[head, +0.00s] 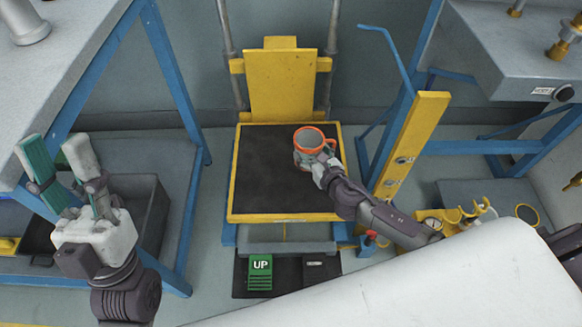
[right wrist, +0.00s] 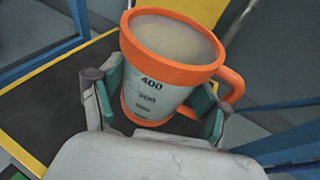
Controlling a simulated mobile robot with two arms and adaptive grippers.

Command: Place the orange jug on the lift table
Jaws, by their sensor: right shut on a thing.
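The orange jug (head: 308,154) has an orange rim, base and handle and a pale body with printed marks. In the right wrist view the jug (right wrist: 152,92) looks upright and holds something pale. My right gripper (head: 322,170) is shut on it, one finger on each side of the body. The jug is over the right part of the lift table (head: 268,170), which has a black top and yellow edges. I cannot tell whether its base touches the top. My left gripper (head: 55,148) is open and empty at the left, away from the jug.
A yellow back plate (head: 280,85) rises behind the lift table. A yellow post (head: 412,140) stands to its right. A green UP pedal (head: 260,273) and a dark pedal (head: 317,268) are in front. A dark bin (head: 152,215) is near my left gripper.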

